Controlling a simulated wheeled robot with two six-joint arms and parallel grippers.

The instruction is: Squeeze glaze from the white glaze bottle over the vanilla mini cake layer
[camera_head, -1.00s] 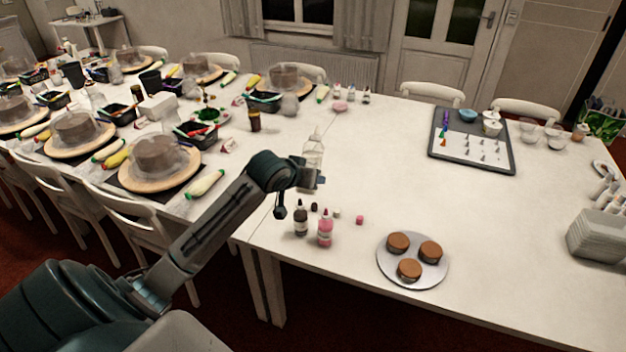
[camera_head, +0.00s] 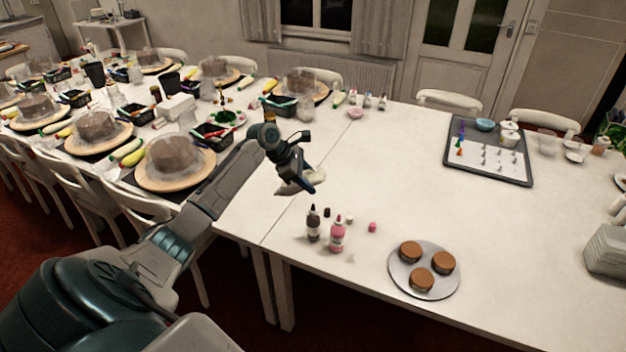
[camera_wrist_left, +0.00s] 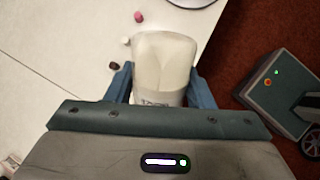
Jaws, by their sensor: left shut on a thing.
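My left gripper (camera_head: 308,180) is shut on the white glaze bottle (camera_head: 318,176), which is tipped over above the table. In the left wrist view the pale bottle (camera_wrist_left: 165,62) sits between both fingers, with part of a label showing. Three mini cake layers with brown tops (camera_head: 410,251) (camera_head: 443,263) (camera_head: 421,280) stand on a round grey plate (camera_head: 453,284), to the right of and nearer than the gripper. I cannot tell which one is vanilla. My right gripper is not in view.
A dark bottle (camera_head: 313,224) and a pink bottle (camera_head: 337,234) stand upright left of the plate, with small loose caps (camera_head: 372,227) beside them. A dark tray (camera_head: 526,160) of piping tips lies at the back right. The middle of the table is clear.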

